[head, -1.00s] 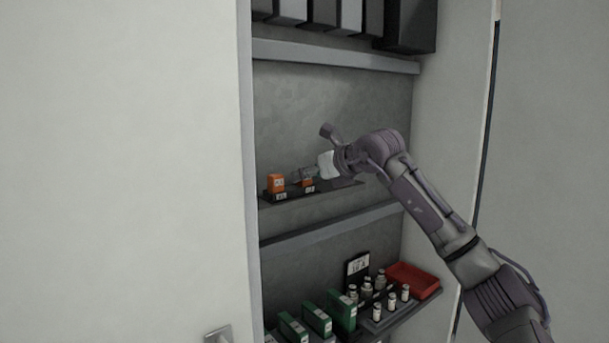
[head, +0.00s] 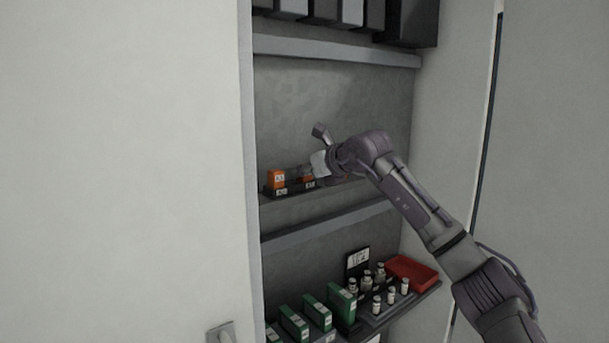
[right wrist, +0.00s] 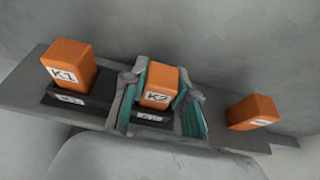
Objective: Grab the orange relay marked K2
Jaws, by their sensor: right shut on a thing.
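The orange relay marked K2 (right wrist: 158,90) sits upright in its dark socket in the right wrist view, between the fingers of my right gripper (right wrist: 160,104). The teal finger pads are shut on its two sides. In the head view my right gripper (head: 308,173) reaches in from the right and covers most of K2. The orange relay marked K1 (right wrist: 69,66) stands in its own socket to the left; it also shows in the head view (head: 276,179). My left gripper is not in view.
A third orange relay (right wrist: 252,112), its label unreadable, lies to the right on the grey shelf. In the head view, a lower shelf holds green boxes (head: 316,312), several small bottles and a red tray (head: 412,271). A white cabinet door (head: 120,170) fills the left.

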